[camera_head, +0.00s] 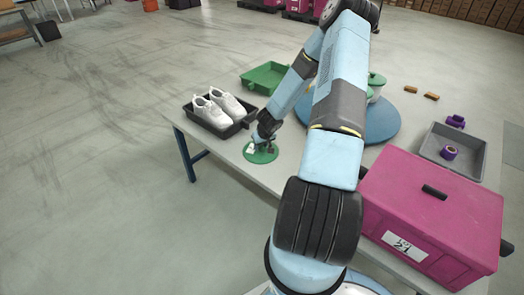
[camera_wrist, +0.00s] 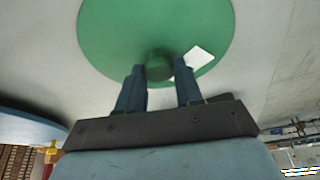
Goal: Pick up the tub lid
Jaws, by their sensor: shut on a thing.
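The tub lid is a round green disc (camera_head: 262,158) near the table's front edge in the head view. In the wrist view the lid (camera_wrist: 120,35) fills the top middle, with a short green knob at its centre. My gripper (camera_wrist: 160,75) is shut on that knob, one finger on each side. In the head view my gripper (camera_head: 262,144) is over the lid and partly covers it. A white label lies on the lid beside the knob. Whether the lid touches the table is hard to tell.
A black tray (camera_head: 246,122) with white shoes (camera_head: 212,113) stands just behind the lid.

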